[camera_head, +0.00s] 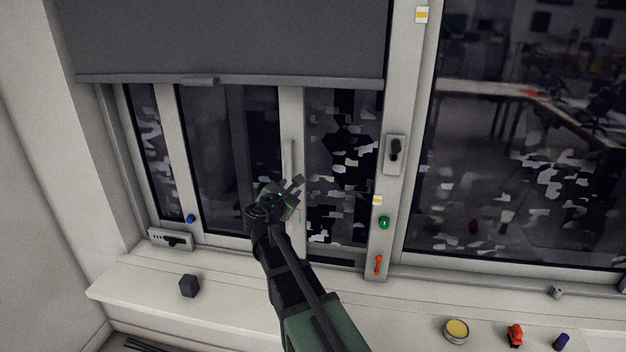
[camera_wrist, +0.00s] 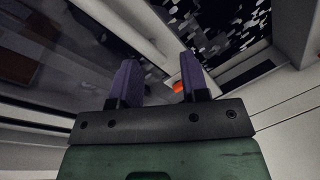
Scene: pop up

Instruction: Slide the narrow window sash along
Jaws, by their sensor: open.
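The window sash (camera_head: 290,108) has a pale upright stile with a thin vertical pull bar (camera_head: 289,160), left of the middle post in the head view. I cannot tell for sure which pane belongs to it. My gripper (camera_head: 292,184) is in front of this stile, near the lower part of the pull bar, and hides some of it. In the wrist view my gripper (camera_wrist: 157,75) has its two purple fingers apart with nothing held between them. A pale frame member (camera_wrist: 135,35) runs diagonally beyond the fingers. Contact with the bar cannot be seen.
A grey blind (camera_head: 225,40) covers the window top. The post carries a dark switch (camera_head: 395,150), a green knob (camera_head: 384,223) and a red lever (camera_head: 378,265). A dark cube (camera_head: 189,286), a yellow-topped tin (camera_head: 457,330) and an orange object (camera_head: 515,335) stand on the sill.

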